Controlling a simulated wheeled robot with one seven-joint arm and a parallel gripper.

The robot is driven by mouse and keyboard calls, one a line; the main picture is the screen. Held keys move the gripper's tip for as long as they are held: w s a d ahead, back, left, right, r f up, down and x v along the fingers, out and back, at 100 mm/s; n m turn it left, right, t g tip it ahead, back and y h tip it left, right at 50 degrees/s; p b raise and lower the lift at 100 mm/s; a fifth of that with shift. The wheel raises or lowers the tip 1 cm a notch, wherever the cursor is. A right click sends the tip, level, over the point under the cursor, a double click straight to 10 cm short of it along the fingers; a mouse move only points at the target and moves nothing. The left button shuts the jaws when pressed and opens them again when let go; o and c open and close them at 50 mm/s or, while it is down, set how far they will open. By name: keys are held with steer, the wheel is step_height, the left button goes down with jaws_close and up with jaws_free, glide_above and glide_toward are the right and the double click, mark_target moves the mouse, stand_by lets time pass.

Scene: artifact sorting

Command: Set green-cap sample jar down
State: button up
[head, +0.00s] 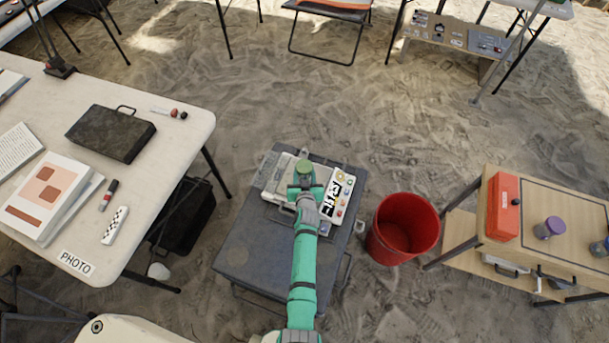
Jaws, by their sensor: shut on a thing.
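The green-cap sample jar (304,167) shows mostly as its round green lid, at the end of my outstretched arm. My gripper (304,180) is shut on it. The jar is over a pale panel (283,178) with a black-and-white pattern and small coloured parts, which lies on a dark grey case (250,247). My gripper and arm hide the jar's lower part and some of the panel. I cannot tell whether the jar touches the panel or is held above it.
A red bucket (402,228) stands on the sand right of the case. A wooden table (560,200) at right holds a red box (503,207) and purple-lidded jars (549,228). A white table (180,190) at left holds a dark metal case (110,133), papers and a marker. Open sand lies beyond.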

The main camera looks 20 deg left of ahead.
steer(key=shift+d+f, duration=0.1)
steer(key=shift+f, duration=0.9)
steer(key=o, duration=1.2)
steer(key=shift+f, duration=0.1)
steer(key=shift+c, duration=0.2)
